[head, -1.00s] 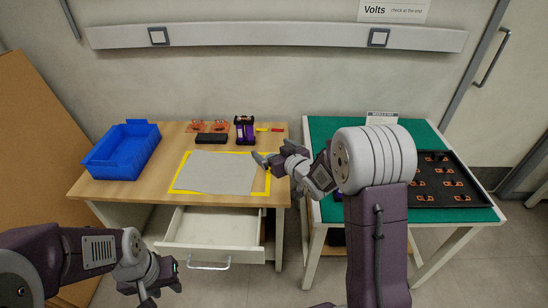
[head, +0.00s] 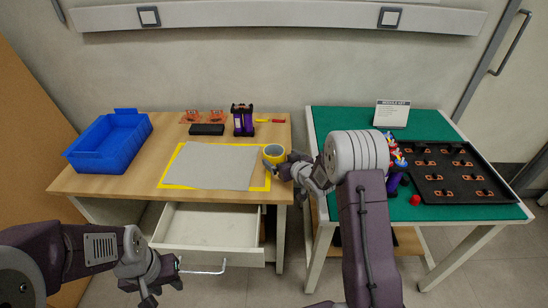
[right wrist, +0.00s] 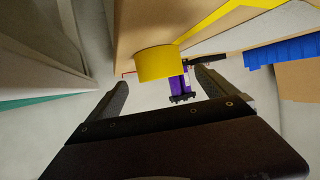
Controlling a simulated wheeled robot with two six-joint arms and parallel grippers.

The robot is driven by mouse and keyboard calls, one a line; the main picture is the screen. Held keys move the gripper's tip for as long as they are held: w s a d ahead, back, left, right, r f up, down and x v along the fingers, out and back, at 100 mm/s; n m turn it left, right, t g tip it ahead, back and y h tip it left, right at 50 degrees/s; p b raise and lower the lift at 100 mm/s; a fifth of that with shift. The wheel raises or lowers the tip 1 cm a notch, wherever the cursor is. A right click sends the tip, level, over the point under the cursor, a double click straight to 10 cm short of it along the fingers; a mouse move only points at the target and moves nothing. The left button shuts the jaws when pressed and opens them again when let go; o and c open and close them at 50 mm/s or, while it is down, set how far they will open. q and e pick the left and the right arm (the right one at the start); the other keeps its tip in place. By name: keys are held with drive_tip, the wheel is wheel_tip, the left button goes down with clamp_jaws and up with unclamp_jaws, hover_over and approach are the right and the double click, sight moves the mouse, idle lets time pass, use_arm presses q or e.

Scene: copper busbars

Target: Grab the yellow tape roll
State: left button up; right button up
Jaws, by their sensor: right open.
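The yellow tape roll (head: 274,153) stands at the right end of the wooden table, by the corner of the yellow-edged grey mat (head: 215,166). My right gripper (head: 278,168) is just in front of it in the head view. In the right wrist view the roll (right wrist: 158,62) appears ahead, between the two spread fingers (right wrist: 160,78). The gripper is open and holds nothing; whether a finger touches the roll cannot be told. My left gripper (head: 163,290) is low in front of the open drawer, its fingers apart and empty, away from the roll.
A blue bin (head: 108,143) stands at the table's left. A purple-black device (head: 243,120), a black box (head: 207,129) and orange parts lie behind the mat. An open drawer (head: 210,228) juts out below. A green table (head: 340,125) with a black tray (head: 455,176) stands right.

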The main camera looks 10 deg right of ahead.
sight(270, 151)
drive_tip(key=b+x, duration=0.1)
drive_tip(key=x, duration=0.4)
drive_tip(key=shift+w+r, duration=0.1)
drive_tip(key=shift+w, duration=0.05)
drive_tip(key=shift+r, duration=0.1)
drive_tip(key=c, duration=1.5)
wheel_tip(270, 151, up, 10)
drive_tip(key=p, duration=0.3)
